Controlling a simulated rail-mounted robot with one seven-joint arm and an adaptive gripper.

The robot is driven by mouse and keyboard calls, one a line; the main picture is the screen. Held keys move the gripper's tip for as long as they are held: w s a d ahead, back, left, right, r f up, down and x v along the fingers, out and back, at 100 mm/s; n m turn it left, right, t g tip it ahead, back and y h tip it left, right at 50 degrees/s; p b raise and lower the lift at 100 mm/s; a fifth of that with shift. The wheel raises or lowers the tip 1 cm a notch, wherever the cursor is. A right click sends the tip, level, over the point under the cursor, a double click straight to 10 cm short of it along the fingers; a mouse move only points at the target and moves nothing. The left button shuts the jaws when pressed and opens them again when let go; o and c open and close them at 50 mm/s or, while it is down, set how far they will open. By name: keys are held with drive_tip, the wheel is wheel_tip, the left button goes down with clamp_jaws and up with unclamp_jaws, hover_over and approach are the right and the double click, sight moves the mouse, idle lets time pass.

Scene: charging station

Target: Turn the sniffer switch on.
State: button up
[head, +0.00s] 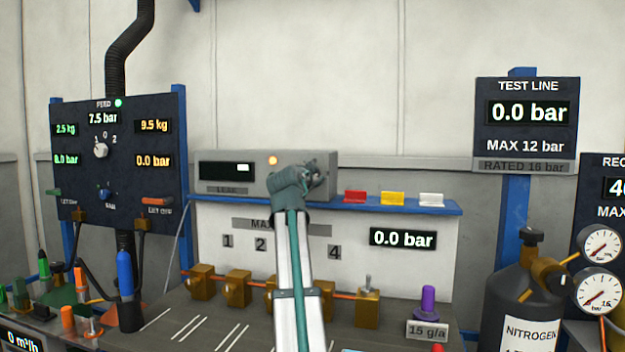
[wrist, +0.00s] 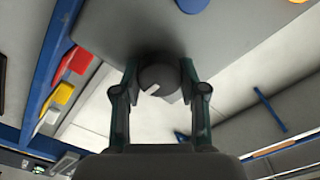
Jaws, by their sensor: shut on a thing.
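A grey box (head: 218,181) labelled LEAK sits on the blue shelf, with a dark display (head: 228,172) and a lit orange lamp (head: 273,160) on its front. In the wrist view a round dark knob (wrist: 160,76) with a white mark stands out from a grey face, between the fingers of my gripper (wrist: 159,72). My gripper is shut on this knob. In the head view my gripper (head: 318,176) is at the right end of the box and hides the knob. The way the white mark points relative to any on position cannot be told.
Red (head: 355,196), yellow (head: 392,198) and white (head: 431,199) blocks stand on the blue shelf (head: 405,208) just right of my gripper. Below are brass valves (head: 202,282) along an orange pipe. A nitrogen cylinder (head: 522,300) with gauges stands at the right.

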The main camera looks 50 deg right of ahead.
idle(0.4)
drive_tip(key=o, duration=1.1)
drive_tip(key=shift+o, duration=0.2)
drive_tip(key=v, duration=1.2)
drive_tip(key=shift+r, duration=0.1)
